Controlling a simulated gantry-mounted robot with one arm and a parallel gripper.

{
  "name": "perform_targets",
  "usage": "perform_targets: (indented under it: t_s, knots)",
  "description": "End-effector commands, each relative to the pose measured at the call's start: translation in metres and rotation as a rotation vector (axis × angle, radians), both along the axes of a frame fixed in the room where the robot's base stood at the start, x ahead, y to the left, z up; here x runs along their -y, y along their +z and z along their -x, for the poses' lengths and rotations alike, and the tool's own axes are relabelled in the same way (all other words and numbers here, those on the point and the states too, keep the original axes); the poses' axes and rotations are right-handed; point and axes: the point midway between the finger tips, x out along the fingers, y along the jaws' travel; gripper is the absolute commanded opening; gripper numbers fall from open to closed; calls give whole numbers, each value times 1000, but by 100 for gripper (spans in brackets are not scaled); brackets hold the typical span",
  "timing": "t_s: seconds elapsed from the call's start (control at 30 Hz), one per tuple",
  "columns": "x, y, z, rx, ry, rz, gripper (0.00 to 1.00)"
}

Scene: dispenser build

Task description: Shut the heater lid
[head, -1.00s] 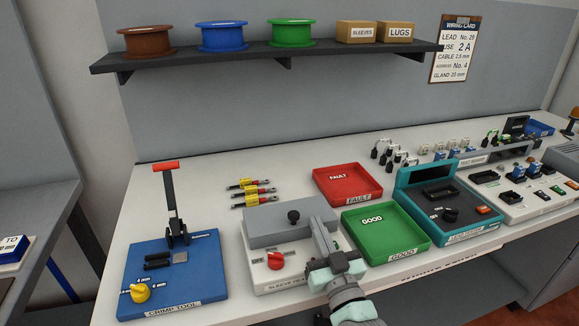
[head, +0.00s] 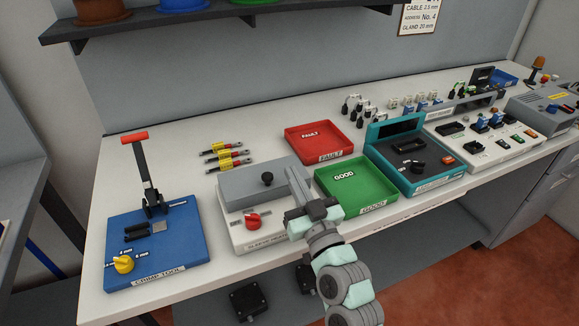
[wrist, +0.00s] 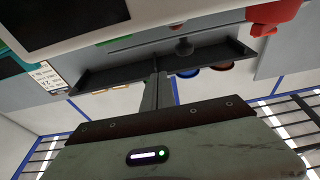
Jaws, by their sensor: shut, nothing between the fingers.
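The sleeve heater (head: 235,238) is a white box with a red knob (head: 253,221) on its front left. Its grey lid (head: 235,188) looks lowered and lies over the back part of the box, with a black knob (head: 267,179) on top. Whether the lid is fully seated I cannot tell. My gripper (head: 293,175) is shut and empty at the right end of the heater, just right of the lid's black knob. The fingers cover part of the lid's right end. In the wrist view my fingers (wrist: 158,92) are close together, and the red knob (wrist: 275,15) shows at the top right.
The green GOOD tray (head: 345,195) stands close to the right of my gripper, with the red FAULT tray (head: 310,132) behind. The blue crimp tool (head: 150,250) stands left. Several yellow-sleeved leads (head: 222,146) lie behind the heater.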

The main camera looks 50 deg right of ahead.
Motion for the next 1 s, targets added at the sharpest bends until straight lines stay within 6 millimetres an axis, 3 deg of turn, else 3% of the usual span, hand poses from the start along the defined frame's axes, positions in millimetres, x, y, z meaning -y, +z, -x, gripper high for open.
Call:
perform_targets:
  t_s: [0.2,0.43,0.63,1.0]
  knots:
    - [-16,-16,38,0,-3,-1,0]
    - [-28,-28,64,-2,-2,0,0]
    - [-33,-30,73,2,-1,0,0]
    - [-28,-27,69,51,-27,-24,0]
